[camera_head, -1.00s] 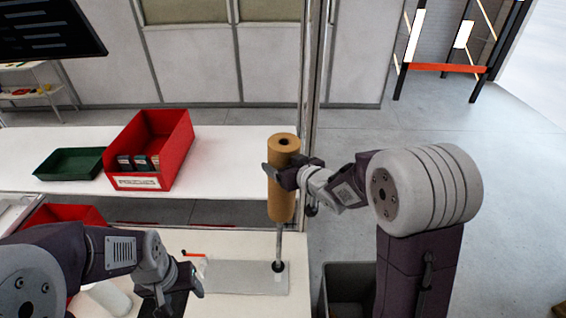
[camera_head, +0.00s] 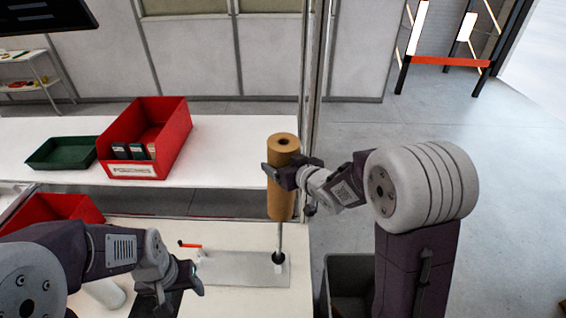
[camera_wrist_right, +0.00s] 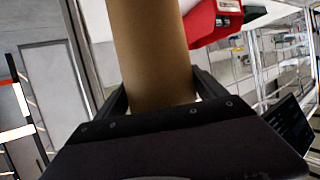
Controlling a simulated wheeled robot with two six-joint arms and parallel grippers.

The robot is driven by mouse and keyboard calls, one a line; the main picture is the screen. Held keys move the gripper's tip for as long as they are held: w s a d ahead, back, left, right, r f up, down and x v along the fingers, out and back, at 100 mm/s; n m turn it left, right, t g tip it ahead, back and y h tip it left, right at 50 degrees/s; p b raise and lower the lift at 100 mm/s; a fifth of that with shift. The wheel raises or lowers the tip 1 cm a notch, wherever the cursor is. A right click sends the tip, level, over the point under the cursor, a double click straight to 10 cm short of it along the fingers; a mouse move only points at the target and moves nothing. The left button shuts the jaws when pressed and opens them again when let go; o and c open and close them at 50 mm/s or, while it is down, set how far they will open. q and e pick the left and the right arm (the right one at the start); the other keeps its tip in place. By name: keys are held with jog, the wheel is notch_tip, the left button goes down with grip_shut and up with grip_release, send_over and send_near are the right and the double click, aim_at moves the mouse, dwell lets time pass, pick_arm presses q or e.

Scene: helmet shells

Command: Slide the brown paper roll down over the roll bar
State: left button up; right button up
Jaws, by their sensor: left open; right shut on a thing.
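The brown paper roll (camera_head: 282,196) is upright in the head view, with the hole in its top end showing. My right gripper (camera_head: 281,172) is shut around its upper half. In the right wrist view the roll (camera_wrist_right: 150,50) stands between the two fingers (camera_wrist_right: 160,95). The metal roll bar (camera_head: 279,238) shows below the roll, rising from a dark foot on a grey plate (camera_head: 240,268). The roll is in line with the bar; whether the bar is inside it is hidden. My left gripper (camera_head: 180,290) is open and empty, low at the left over the table.
A red bin (camera_head: 170,160) with several small boxes and a green tray (camera_head: 62,153) stand on the white shelf. Another red bin (camera_head: 65,207) is lower left. A red-handled tool (camera_head: 190,245) lies behind the plate. A grey bin (camera_head: 350,285) stands right of the table.

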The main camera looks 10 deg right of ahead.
aim_at(280, 226)
jog(key=f+b, duration=0.9)
jog(key=f, duration=0.1)
jog(key=f+b, duration=0.9)
jog(key=f, duration=0.1)
jog(key=a+f+b, duration=0.1)
jog(key=f+b, duration=0.9)
jog(key=shift+w+f, duration=0.1)
jog(key=shift+f, duration=0.25)
dwell(0.9)
dwell(0.3)
